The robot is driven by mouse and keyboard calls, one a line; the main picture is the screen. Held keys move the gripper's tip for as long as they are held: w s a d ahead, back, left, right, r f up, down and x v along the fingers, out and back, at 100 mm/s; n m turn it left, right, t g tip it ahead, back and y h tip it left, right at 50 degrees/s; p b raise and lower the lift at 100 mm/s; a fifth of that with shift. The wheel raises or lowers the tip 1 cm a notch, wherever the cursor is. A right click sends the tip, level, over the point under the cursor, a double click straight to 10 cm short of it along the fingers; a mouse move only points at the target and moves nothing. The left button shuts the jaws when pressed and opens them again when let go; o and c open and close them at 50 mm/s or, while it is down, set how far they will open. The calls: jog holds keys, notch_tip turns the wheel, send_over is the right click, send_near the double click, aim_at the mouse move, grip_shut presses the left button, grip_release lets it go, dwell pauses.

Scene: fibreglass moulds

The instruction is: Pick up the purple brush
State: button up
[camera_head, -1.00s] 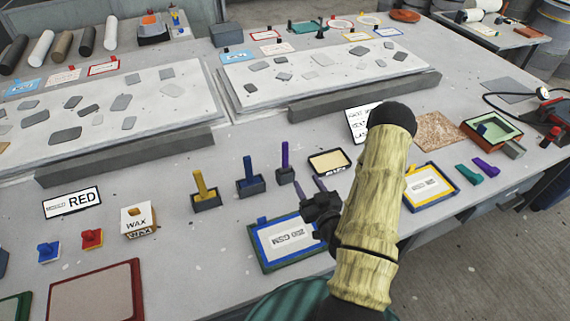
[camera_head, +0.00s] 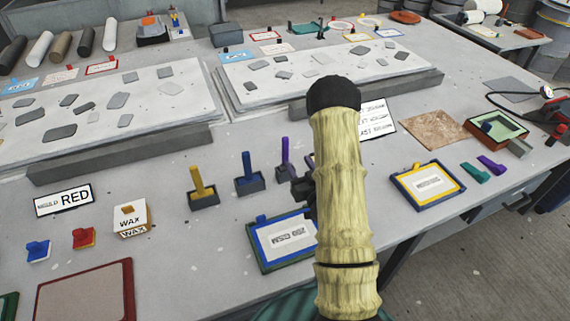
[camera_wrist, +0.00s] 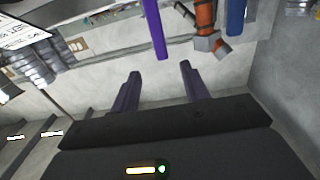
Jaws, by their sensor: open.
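The purple brush (camera_head: 285,152) stands upright in a small dark holder, handle up, right of the blue brush (camera_head: 247,166) and yellow brush (camera_head: 196,181). My arm's forearm hides part of its holder. In the wrist view the purple handle (camera_wrist: 155,28) comes in from the top edge and ends just beyond the fingertips, between their lines. My gripper (camera_wrist: 158,68) is open and empty. In the head view my gripper is a dark shape beside the purple brush's holder, mostly hidden by my arm.
A blue-framed tray (camera_head: 289,241) labelled 250 GSM lies just in front. A wax box (camera_head: 131,220) stands left. A grey bar (camera_head: 120,153) edges the mould slab behind.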

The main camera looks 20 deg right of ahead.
aim_at(286, 144)
jog(key=w+p, duration=0.1)
jog(key=w, duration=0.4)
jog(key=shift+w+r+p, duration=0.15)
jog(key=shift+w+p, duration=0.1)
jog(key=shift+p, duration=0.1)
jog(key=shift+w, duration=0.25)
jog(key=shift+w+f+p, duration=0.2)
jog(key=shift+w+p, duration=1.1)
jog(key=shift+w, duration=1.3)
grip_shut()
